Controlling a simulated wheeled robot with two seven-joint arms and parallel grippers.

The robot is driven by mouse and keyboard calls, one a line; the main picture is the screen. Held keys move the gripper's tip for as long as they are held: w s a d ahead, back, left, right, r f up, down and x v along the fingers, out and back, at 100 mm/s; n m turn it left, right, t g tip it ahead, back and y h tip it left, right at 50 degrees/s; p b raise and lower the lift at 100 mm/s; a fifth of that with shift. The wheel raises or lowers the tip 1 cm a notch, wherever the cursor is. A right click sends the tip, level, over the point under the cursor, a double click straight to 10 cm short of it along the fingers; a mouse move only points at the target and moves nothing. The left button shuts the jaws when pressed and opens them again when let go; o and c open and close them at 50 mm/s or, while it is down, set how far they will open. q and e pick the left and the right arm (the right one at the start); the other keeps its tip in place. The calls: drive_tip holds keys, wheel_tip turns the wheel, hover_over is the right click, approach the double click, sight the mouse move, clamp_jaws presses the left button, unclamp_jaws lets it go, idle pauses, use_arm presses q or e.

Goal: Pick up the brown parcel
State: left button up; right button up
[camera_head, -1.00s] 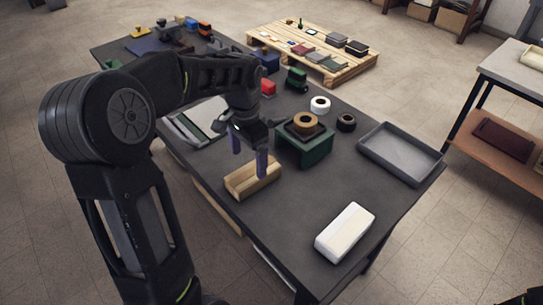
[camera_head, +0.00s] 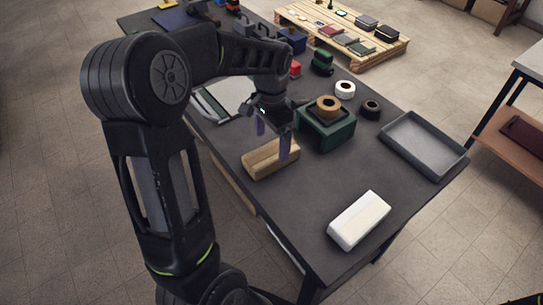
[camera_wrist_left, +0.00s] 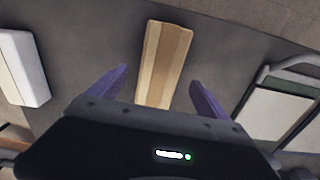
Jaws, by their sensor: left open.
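The brown parcel (camera_head: 268,159) is a long tan block with a lengthwise seam, lying near the table's left edge in the head view. In the left wrist view the parcel (camera_wrist_left: 164,62) lies ahead of and between my fingers. My left gripper (camera_head: 272,140) is open, its two purple fingers apart just above the parcel. It also shows in the left wrist view (camera_wrist_left: 158,88), with one finger on each side of the parcel's near part and gaps to both. Whether a finger touches it I cannot tell. My right gripper is not in view.
A white block (camera_head: 359,220) lies at the near right, a grey tray (camera_head: 424,143) at the far right. The table between is clear.

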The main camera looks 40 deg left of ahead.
sight(271, 152)
use_arm(q)
wheel_tip(271, 152, down, 5)
drive_tip(key=shift+f+p, duration=0.1)
drive_tip(key=shift+p, duration=0.25)
drive_tip(key=shift+c, duration=0.2)
idle(0.4)
clamp_jaws()
drive_tip(key=shift+r, duration=5.05)
